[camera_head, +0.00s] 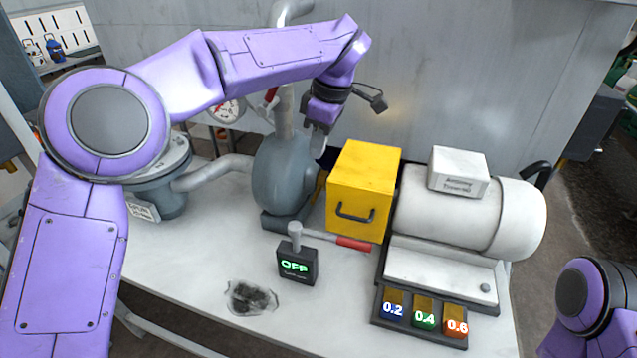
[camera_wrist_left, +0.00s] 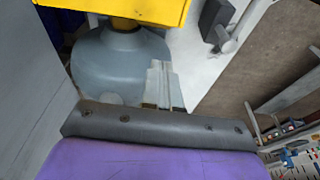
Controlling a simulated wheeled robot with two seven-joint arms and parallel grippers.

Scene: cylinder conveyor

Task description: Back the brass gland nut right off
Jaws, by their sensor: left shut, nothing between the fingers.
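The grey pump body (camera_head: 283,170) stands on the bench, left of the yellow box (camera_head: 363,183). No brass nut shows clearly in the head view; a small brownish collar (camera_wrist_left: 124,23) shows at the pump neck against the yellow box in the left wrist view, and I cannot tell if it is the gland nut. My left gripper (camera_head: 320,146) is above and behind the pump's right side, apart from the box. Its fingers (camera_wrist_left: 158,70) are shut and empty in the left wrist view. My right gripper is out of view; only part of that arm shows at lower right.
The white motor (camera_head: 455,213) is on the right, numbered blocks (camera_head: 423,315) in front. A dark stain or patch (camera_head: 251,297) lies at front left.

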